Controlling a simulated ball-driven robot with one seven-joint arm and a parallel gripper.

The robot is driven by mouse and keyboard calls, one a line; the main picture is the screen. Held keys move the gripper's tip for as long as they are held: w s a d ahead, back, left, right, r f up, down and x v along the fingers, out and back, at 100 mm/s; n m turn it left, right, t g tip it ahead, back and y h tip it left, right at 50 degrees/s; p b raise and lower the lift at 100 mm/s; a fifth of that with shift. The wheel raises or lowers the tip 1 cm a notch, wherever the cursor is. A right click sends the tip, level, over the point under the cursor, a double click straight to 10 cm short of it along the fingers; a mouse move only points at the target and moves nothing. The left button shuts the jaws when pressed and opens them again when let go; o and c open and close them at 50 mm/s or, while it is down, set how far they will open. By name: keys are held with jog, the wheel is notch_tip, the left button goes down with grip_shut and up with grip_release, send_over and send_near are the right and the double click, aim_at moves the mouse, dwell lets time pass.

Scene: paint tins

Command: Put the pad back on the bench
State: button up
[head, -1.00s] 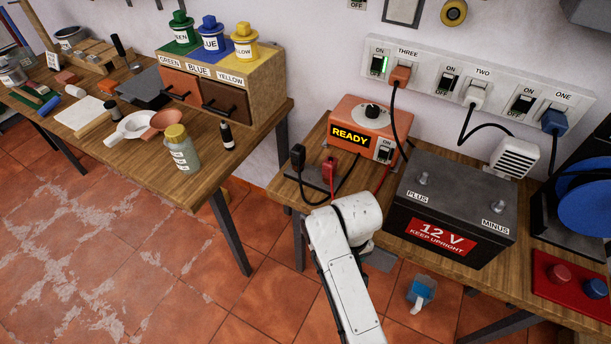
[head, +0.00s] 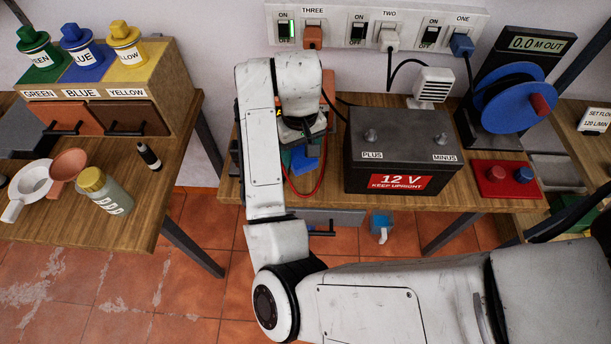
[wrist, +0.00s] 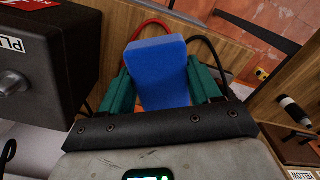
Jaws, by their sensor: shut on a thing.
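The blue pad (wrist: 160,72) is a flat block held between the green fingers of my gripper (wrist: 158,82) in the wrist view. In the head view the pad (head: 306,160) shows partly under my wrist, with the gripper (head: 298,158) pointing down. Both are over the left part of the wooden bench (head: 450,195), left of the black battery. I cannot tell whether the pad touches the bench top. My arm hides most of the orange charger behind it.
The black 12 V battery (head: 400,150) stands close to the right. A red cable (head: 318,180) loops beside the pad. A red board with two knobs (head: 503,180) and a blue reel (head: 520,95) are farther right. A blue thing (head: 381,222) is below the bench.

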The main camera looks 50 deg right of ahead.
jog(key=s+d+r+m, duration=0.2)
jog(key=s+d, duration=0.1)
jog(key=s, duration=0.2)
jog(key=shift+s+d+r, duration=0.15)
jog(key=shift+s+d, duration=0.15)
jog(key=s, duration=0.1)
jog(key=s+m, duration=0.1)
jog(key=s, duration=0.1)
jog(key=s+m, duration=0.1)
jog(key=s, duration=0.1)
jog(key=shift+s+d+r, duration=0.15)
jog(key=shift+d+r, duration=0.1)
jog(key=shift+r, duration=0.05)
jog(key=s, duration=0.1)
jog(key=s+m, duration=0.1)
jog(key=shift+s+a, duration=0.2)
jog(key=shift+s, duration=0.2)
jog(key=shift+w+r, duration=0.1)
